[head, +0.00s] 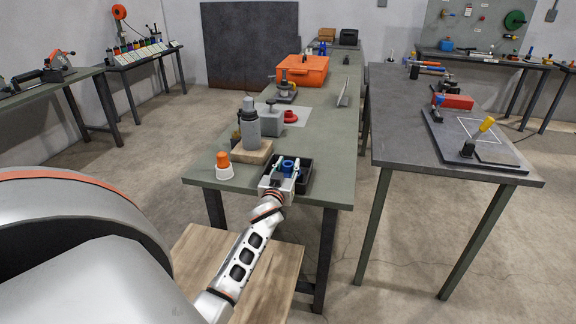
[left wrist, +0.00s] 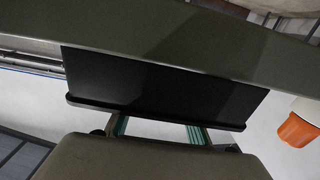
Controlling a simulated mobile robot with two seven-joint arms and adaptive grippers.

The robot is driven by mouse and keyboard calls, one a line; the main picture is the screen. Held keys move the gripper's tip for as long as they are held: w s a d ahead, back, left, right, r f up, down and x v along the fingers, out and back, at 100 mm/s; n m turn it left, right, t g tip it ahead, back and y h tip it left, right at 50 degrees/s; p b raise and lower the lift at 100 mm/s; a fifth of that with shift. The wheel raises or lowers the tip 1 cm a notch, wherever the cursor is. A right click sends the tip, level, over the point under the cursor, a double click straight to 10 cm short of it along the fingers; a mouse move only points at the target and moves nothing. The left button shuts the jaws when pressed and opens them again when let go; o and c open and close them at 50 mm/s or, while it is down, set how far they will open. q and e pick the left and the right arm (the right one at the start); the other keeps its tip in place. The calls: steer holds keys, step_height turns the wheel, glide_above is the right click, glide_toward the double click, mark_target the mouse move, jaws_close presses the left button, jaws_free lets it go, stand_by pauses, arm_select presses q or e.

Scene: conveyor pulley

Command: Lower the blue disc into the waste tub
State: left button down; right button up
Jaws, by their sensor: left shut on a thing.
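The blue disc (head: 288,166) shows in the head view between the green fingertips of my left gripper (head: 284,171). The gripper is shut on it. The black waste tub (head: 306,176) stands at the near right corner of the green table, and the disc overlaps its opening in the picture. How deep the disc sits is unclear. In the left wrist view the dark tub wall (left wrist: 160,80) fills the middle, and the fingers of my left gripper (left wrist: 158,128) meet its rim. The fingertips and disc are hidden there. My right gripper is out of view.
An orange and white cup (head: 223,166) stands left of the tub, also at the right of the left wrist view (left wrist: 298,130). Behind are a grey bottle-like part on a wooden block (head: 252,152), a red part (head: 290,116) and an orange crate (head: 302,72).

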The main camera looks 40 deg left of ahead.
arm_select(q)
steer(key=c, duration=1.4)
jaws_free()
steer(key=shift+c, duration=0.2)
steer(key=shift+f, duration=0.15)
step_height(320, 180, up, 2)
steer(key=shift+r+p, duration=0.25)
steer(key=shift+p, duration=0.75)
steer(key=shift+r+p, duration=1)
steer(key=shift+r, duration=0.1)
step_height(320, 180, up, 6)
steer(key=p, duration=0.5)
steer(key=shift+f, duration=0.25)
